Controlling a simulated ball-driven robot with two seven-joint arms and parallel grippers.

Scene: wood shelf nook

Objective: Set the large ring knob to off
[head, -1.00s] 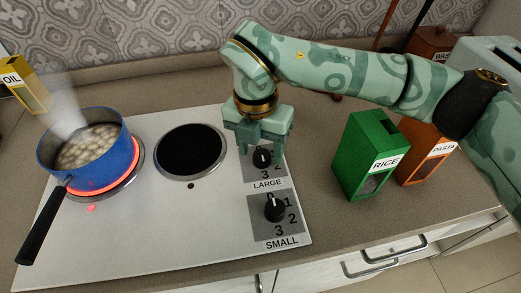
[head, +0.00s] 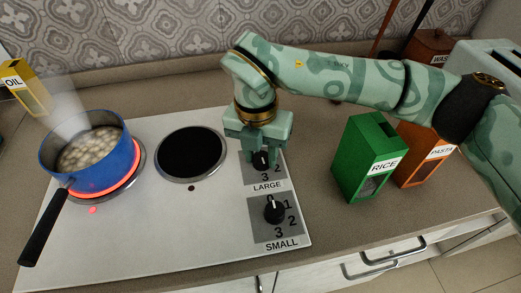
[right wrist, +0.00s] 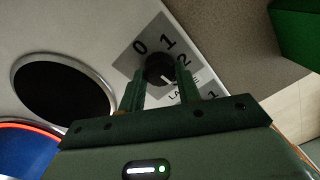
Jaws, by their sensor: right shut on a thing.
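The black LARGE knob (head: 261,160) sits on the upper grey dial plate of the cooktop, partly hidden by my right gripper (head: 260,158). In the right wrist view the knob (right wrist: 159,69) is between the two fingertips of my right gripper (right wrist: 160,88), which is shut on it. The numbers 0, 1 and 2 show around it. A white mark on the knob points to the lower right, away from 0, seemingly toward 3. The left ring (head: 133,178) glows red under the blue pot (head: 106,174). My left gripper is out of view.
The SMALL knob (head: 274,211) is just below on its own plate. The black right ring (head: 190,152) is not glowing. A green RICE box (head: 360,160) and an orange PASTA box (head: 421,155) stand to the right. The steaming pot's handle (head: 43,228) sticks out frontward.

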